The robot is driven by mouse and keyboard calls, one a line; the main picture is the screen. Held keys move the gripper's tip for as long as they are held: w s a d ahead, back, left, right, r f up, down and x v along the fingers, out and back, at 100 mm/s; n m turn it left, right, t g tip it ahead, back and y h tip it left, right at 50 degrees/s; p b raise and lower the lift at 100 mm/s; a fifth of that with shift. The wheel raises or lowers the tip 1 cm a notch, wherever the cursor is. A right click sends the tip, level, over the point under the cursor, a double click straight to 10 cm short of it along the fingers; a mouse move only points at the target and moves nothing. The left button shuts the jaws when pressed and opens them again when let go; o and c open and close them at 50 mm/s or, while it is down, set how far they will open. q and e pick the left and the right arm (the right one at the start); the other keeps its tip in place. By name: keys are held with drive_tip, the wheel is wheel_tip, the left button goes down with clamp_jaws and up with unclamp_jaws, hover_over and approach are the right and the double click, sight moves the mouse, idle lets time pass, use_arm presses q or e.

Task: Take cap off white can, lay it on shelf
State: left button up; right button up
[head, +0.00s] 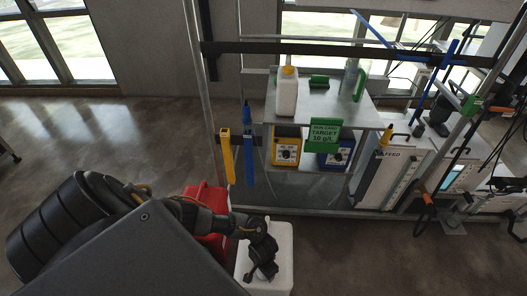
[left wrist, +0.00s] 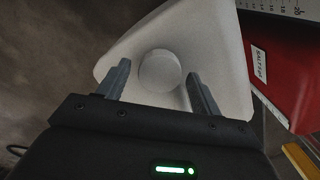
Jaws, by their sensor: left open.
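The white can (head: 283,238) stands low at the bottom centre of the head view, partly covered by my left arm. In the left wrist view the can (left wrist: 218,45) fills the upper middle, and its round white cap (left wrist: 160,70) sits on top. My left gripper (left wrist: 160,76) is open, with one finger on each side of the cap and gaps visible between them. It also shows over the can in the head view (head: 263,268). The grey shelf (head: 335,113) is at the upper centre of the head view. My right gripper is in neither view.
A red container (head: 207,198) stands beside the can. Yellow and blue tools (head: 226,158) hang in front.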

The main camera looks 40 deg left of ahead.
use_arm(q)
drive_tip(key=shift+f+b, duration=0.45)
drive_tip(key=shift+f, duration=0.45)
drive_tip(key=c, duration=1.2)
drive_tip(key=shift+r+n+p, duration=0.2)
drive_tip(key=shift+n+p, duration=0.4)
drive_tip(key=shift+p, duration=0.25)
drive_tip(key=shift+n+p, duration=0.5)
drive_tip(key=shift+f+n, duration=0.1)
drive_tip(key=shift+n, duration=0.2)
